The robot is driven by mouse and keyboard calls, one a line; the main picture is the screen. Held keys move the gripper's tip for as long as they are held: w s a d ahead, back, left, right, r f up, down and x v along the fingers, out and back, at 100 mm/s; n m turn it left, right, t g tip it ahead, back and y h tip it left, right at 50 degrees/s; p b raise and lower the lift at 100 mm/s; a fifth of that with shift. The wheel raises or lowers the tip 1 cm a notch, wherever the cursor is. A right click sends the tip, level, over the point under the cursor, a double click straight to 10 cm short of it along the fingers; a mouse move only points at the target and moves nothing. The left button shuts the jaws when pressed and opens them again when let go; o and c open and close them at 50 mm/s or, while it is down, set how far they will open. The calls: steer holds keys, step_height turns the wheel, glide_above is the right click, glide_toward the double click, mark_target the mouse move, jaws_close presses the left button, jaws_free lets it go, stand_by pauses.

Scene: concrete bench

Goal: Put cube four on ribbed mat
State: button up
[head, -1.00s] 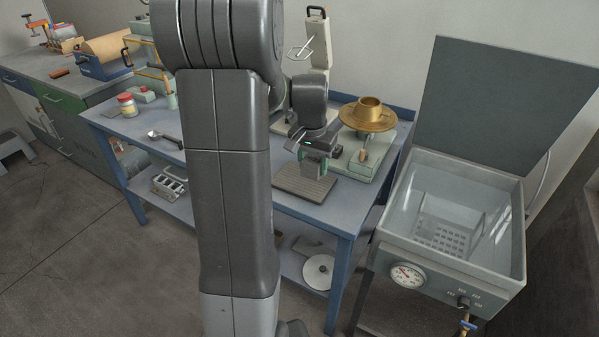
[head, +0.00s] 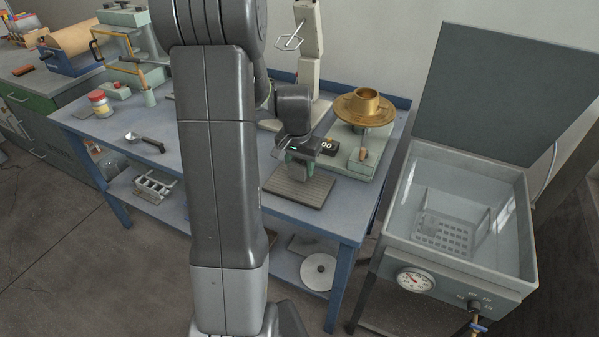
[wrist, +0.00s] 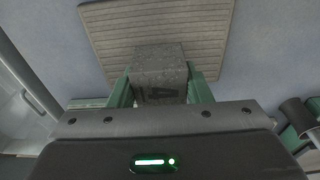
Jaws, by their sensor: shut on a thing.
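Cube four is a speckled grey cube (wrist: 158,72) with a dark 4 on the side facing the wrist camera. My gripper (wrist: 160,92) is shut on it, with one green finger on each side. The ribbed mat (wrist: 155,27) is a grey-brown ridged slab just beyond and beneath the cube in the wrist view. In the head view the ribbed mat (head: 298,192) lies flat on the blue bench, and my gripper (head: 299,170) is over its back part. I cannot make out the cube there, nor tell whether it touches the mat.
Behind the mat, a green base (head: 368,160) carries a brass dish (head: 364,106), and a small black numbered block (head: 327,146) is close to my gripper. A metal scoop (head: 146,141) lies left on the bench. An open water bath (head: 455,210) stands at right.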

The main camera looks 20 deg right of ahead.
mark_target(300, 173)
steer(key=shift+f, duration=1.55)
steer(key=o, duration=1.2)
steer(key=shift+c, duration=0.2)
steer(key=r, duration=0.8)
steer(key=s+a+r, duration=0.1)
steer(key=r, duration=0.3)
steer(key=shift+r, duration=0.15)
